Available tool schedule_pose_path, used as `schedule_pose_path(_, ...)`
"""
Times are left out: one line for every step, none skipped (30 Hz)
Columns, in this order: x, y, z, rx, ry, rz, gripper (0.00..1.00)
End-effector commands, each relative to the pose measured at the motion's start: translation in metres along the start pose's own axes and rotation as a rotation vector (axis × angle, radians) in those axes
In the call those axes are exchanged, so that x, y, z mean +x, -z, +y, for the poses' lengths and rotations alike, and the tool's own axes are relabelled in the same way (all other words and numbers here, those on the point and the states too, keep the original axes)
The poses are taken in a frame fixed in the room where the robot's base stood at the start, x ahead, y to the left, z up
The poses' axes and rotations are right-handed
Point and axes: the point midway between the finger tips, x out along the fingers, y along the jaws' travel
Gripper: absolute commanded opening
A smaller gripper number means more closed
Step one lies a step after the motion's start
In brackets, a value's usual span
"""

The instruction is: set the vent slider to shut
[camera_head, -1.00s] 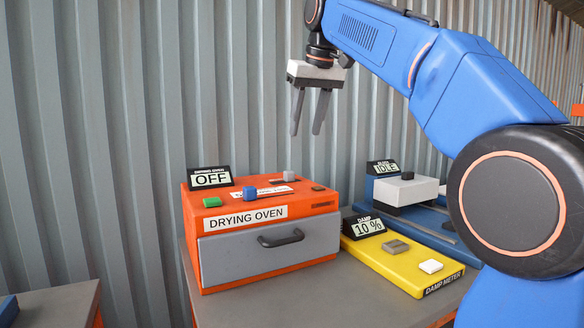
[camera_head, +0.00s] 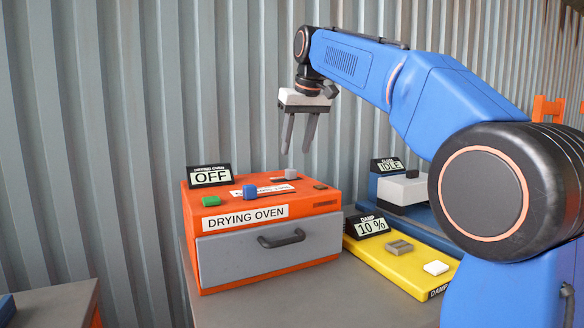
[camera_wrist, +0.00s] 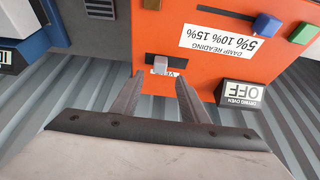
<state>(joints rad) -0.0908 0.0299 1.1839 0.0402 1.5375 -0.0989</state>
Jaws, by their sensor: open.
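The orange drying oven (camera_head: 320,208) has a small grey slider knob (camera_head: 291,173) on its top, towards the back. I take this knob for the vent slider. In the wrist view the grey knob (camera_wrist: 160,65) stands in a dark slot, beside a white label partly hidden by my finger, with "VE" readable. My gripper (camera_head: 296,148) is open and empty above the back of the oven, fingers pointing down. In the wrist view my gripper (camera_wrist: 159,82) has its two fingertips on either side of the knob's line, apparently still apart from it.
A blue knob (camera_head: 249,192) and a green button (camera_head: 211,201) stand on the oven top, with an OFF display (camera_head: 209,176) behind. A yellow damp meter (camera_head: 400,264) reading 10 % is to the right. A corrugated wall (camera_head: 120,130) rises close behind.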

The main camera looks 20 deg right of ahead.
Motion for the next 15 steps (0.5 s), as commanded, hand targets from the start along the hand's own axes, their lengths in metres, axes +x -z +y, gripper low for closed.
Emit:
schedule_pose_path(0.009,-0.001,0.000,0.000,0.000,-0.002,0.41)
schedule_pose_path(0.015,-0.001,0.000,0.000,0.000,-0.003,0.41)
schedule_pose_path(0.022,-0.001,0.000,0.000,0.000,-0.002,0.41)
schedule_pose_path(0.027,-0.001,0.000,0.000,0.000,-0.003,0.41)
schedule_pose_path(0.032,-0.001,0.000,0.000,0.000,-0.003,0.41)
schedule_pose_path(0.038,-0.001,0.000,0.000,0.000,-0.002,0.41)
schedule_pose_path(0.043,-0.001,0.000,0.000,0.000,-0.002,0.41)
schedule_pose_path(0.047,-0.001,0.000,0.000,0.000,-0.002,0.41)
schedule_pose_path(0.053,-0.001,0.000,0.000,0.000,-0.001,0.41)
schedule_pose_path(0.056,0.000,0.000,0.000,0.000,-0.001,0.41)
schedule_pose_path(0.059,0.000,0.000,0.000,0.000,-0.002,0.41)
schedule_pose_path(0.064,0.000,0.000,0.000,0.000,-0.001,0.41)
schedule_pose_path(0.066,0.000,0.000,0.000,0.000,-0.001,0.41)
schedule_pose_path(0.068,0.000,0.000,0.000,0.000,-0.001,0.41)
schedule_pose_path(0.070,0.000,0.000,0.000,0.000,0.000,0.41)
